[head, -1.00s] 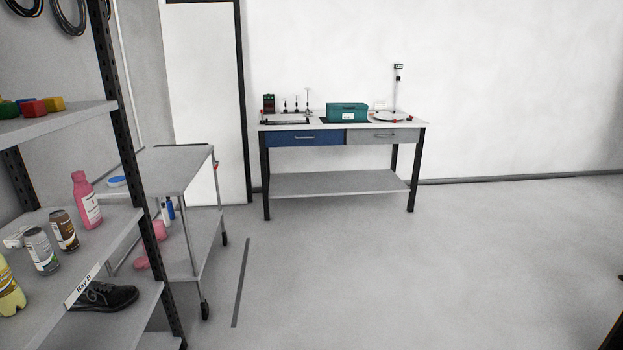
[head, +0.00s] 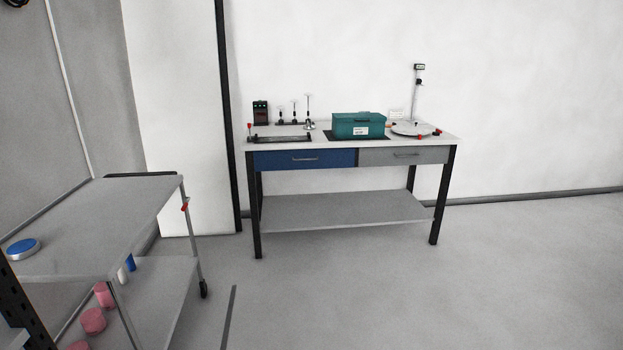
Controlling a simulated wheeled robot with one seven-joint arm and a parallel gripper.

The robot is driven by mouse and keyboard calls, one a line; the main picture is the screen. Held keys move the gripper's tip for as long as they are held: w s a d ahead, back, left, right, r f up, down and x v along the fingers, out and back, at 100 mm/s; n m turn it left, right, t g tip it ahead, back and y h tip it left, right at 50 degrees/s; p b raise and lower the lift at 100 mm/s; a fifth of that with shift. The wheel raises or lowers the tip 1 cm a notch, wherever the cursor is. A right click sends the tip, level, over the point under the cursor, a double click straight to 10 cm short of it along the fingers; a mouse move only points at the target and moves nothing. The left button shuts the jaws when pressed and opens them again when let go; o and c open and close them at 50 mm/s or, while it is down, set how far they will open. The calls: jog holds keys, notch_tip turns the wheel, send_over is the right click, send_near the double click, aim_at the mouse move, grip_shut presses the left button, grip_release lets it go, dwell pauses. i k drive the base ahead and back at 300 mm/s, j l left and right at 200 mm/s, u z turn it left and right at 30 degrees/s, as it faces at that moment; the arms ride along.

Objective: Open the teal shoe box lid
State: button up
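The teal shoe box (head: 358,131) sits on a dark mat on top of the workbench (head: 440,138) against the white wall. Its teal lid (head: 357,117) appears closed, and a small white label is on its front. The box is some distance ahead of me, a little right of the picture's middle. My gripper is not in this view.
A grey cart (head: 95,225) stands close at the left, with a blue-lidded round container (head: 23,249) on top. A round turntable (head: 410,129) with a post stands right of the box. Small stands and a dark device (head: 261,112) are left of it. Floor ahead and right is clear.

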aim_at(359, 118)
jog(key=i, duration=2.4)
jog(key=i+l, duration=0.1)
jog(key=i, duration=2.25)
jog(key=j+u, duration=0.05)
jog(key=j, duration=0.05)
